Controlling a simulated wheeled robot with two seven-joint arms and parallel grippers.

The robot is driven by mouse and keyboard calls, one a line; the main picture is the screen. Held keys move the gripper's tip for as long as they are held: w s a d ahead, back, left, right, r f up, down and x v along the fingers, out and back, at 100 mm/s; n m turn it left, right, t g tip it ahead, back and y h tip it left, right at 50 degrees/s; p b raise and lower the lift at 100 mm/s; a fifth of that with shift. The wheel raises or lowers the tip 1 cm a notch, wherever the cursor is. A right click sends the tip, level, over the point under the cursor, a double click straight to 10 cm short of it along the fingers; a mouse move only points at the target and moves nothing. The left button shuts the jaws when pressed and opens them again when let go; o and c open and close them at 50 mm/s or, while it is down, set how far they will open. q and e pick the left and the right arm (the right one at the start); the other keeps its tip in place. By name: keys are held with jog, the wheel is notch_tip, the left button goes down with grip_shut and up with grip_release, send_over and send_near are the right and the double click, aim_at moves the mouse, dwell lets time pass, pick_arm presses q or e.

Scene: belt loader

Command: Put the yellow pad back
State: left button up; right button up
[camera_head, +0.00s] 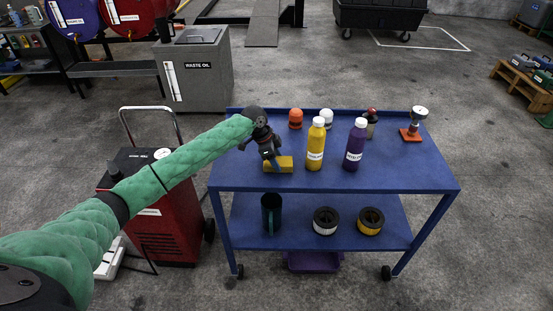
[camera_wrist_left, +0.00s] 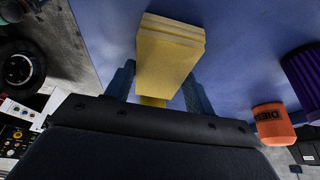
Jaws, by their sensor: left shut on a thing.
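The yellow pad (camera_head: 284,164) is at the left part of the blue cart's top shelf (camera_head: 400,178). My left gripper (camera_head: 271,161) is shut on the pad from its left side. In the left wrist view the pad (camera_wrist_left: 168,60) sits between the two blue fingers (camera_wrist_left: 158,88), with the blue shelf surface behind it. I cannot tell whether the pad touches the shelf or is just above it. My right gripper is not in view.
Right of the pad stand a yellow bottle (camera_head: 315,146) and a purple bottle (camera_head: 355,147). Behind are an orange-capped item (camera_head: 296,119) and a white-capped one (camera_head: 326,118). A red-based item (camera_head: 412,133) stands back right. The shelf's front right is clear.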

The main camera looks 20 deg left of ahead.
pick_arm(q)
jog(key=o, duration=0.9)
jog(key=shift+o, duration=0.2)
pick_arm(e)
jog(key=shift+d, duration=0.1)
pick_arm(q)
jog(key=shift+r, duration=0.1)
jog(key=shift+a+r, duration=0.15)
jog(key=shift+r, duration=0.05)
jog(key=shift+b+v, duration=0.65)
jog(key=shift+v, duration=0.5)
jog(key=b+v, duration=0.2)
jog(key=v, duration=0.7)
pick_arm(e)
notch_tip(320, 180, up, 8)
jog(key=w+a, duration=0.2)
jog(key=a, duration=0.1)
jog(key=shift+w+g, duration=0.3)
